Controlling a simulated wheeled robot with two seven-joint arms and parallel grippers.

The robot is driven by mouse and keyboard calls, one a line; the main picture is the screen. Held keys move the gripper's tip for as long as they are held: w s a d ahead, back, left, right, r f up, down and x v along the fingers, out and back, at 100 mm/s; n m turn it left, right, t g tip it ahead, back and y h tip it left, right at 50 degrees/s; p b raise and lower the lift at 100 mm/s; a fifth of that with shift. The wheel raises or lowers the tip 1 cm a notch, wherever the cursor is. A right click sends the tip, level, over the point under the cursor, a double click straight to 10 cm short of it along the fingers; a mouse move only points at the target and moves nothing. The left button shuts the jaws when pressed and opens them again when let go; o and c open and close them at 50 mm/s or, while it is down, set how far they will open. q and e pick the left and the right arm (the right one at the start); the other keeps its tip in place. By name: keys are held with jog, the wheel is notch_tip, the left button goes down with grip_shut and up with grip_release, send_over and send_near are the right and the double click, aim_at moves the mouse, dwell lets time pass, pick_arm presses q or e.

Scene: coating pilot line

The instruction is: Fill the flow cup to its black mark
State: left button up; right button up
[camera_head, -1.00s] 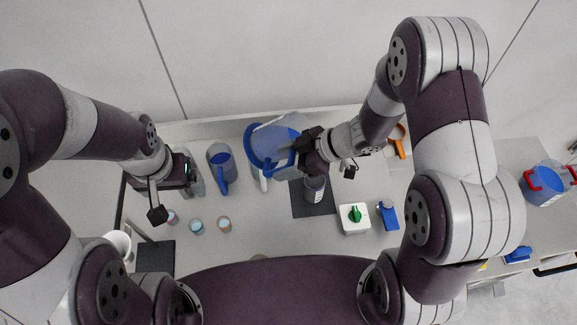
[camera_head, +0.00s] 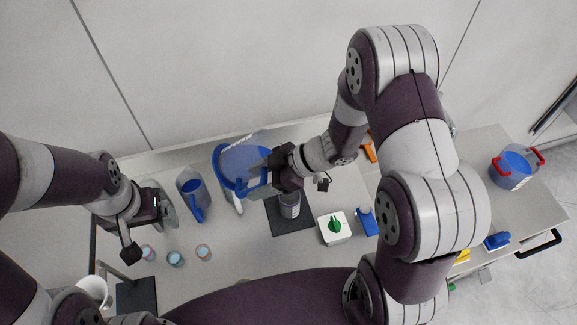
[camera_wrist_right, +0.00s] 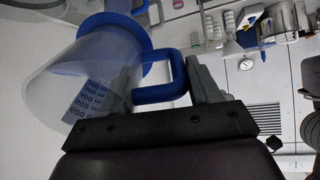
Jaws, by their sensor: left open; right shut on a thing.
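My right gripper (camera_head: 268,176) is shut on the blue handle (camera_wrist_right: 163,88) of a clear jug with a blue rim (camera_head: 225,180). In the right wrist view the jug (camera_wrist_right: 85,75) is tilted and shows blue graduations. A grey cup with a pale label (camera_head: 290,207), possibly the flow cup, stands on a dark mat (camera_head: 293,229) just below my right gripper, which partly covers it. I cannot make out a black mark or its fill level. My left gripper (camera_head: 166,208) is open at the left, beside a second blue-handled jug (camera_head: 190,190), holding nothing visible.
Several small cups (camera_head: 175,259) stand in front of my left gripper. A white box with a green knob (camera_head: 335,228) and a blue item (camera_head: 367,222) are right of the mat. A red-handled container (camera_head: 513,168) stands far right. A white mug (camera_head: 93,290) is at lower left.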

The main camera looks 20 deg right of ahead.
jog(key=shift+s+y+b, duration=0.1)
jog(key=shift+y+b, duration=0.3)
jog(key=shift+f, duration=0.1)
jog(key=shift+f, duration=0.1)
jog(key=shift+d+f+y+b, duration=0.1)
jog(key=shift+y+b, duration=0.2)
jog(key=shift+b, duration=0.15)
jog(key=shift+f, duration=0.1)
dwell(0.4)
